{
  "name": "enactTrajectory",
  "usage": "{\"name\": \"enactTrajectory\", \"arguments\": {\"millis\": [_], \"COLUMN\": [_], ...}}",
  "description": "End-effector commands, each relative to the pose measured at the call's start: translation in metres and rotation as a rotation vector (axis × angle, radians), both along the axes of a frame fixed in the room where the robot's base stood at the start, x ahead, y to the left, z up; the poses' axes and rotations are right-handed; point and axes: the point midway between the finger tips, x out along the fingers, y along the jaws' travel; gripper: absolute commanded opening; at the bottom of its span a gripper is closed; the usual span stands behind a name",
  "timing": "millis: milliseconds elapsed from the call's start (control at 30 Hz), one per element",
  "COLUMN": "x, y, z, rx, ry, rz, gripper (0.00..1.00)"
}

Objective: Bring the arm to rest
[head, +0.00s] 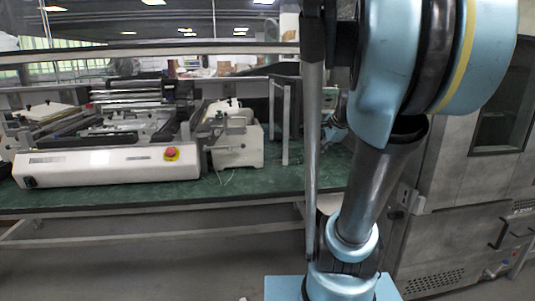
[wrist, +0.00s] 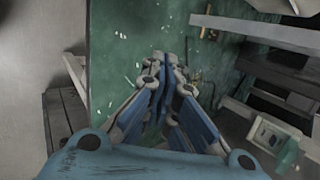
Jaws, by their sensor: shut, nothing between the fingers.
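My gripper (wrist: 160,62) shows in the wrist view, with its blue and grey fingers brought together at the tips. It is shut and empty. Below it in that view is the green table top (wrist: 112,60). In the head view my arm takes up the right half of the picture, bent in front of the bench, and the gripper itself is not seen there.
The green bench (head: 262,183) carries a white machine (head: 110,166) with a red stop button (head: 171,153). A smaller cream device (head: 236,150) stands beside it. A grey metal cabinet (head: 455,190) stands at the right. Open floor (head: 150,265) lies in front.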

Motion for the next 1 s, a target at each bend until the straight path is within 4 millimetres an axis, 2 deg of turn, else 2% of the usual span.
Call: {"name": "enactTrajectory", "arguments": {"millis": [33, 200, 400, 500, 600, 700, 1000], "x": [-0.021, -0.088, -0.161, -0.189, -0.209, -0.221, -0.226], "y": [0.009, 0.022, 0.022, 0.017, 0.012, 0.008, 0.005], "z": [-0.014, -0.059, -0.112, -0.133, -0.149, -0.158, -0.161], "rx": [-0.071, -0.321, -0.574, -0.669, -0.733, -0.770, -0.788], "ry": [0.009, 0.042, 0.086, 0.108, 0.126, 0.137, 0.143], "rz": [0.095, 0.445, 0.866, 1.048, 1.183, 1.267, 1.307], "gripper": [0.00, 0.00, 0.00, 0.00, 0.00, 0.00, 0.00]}}
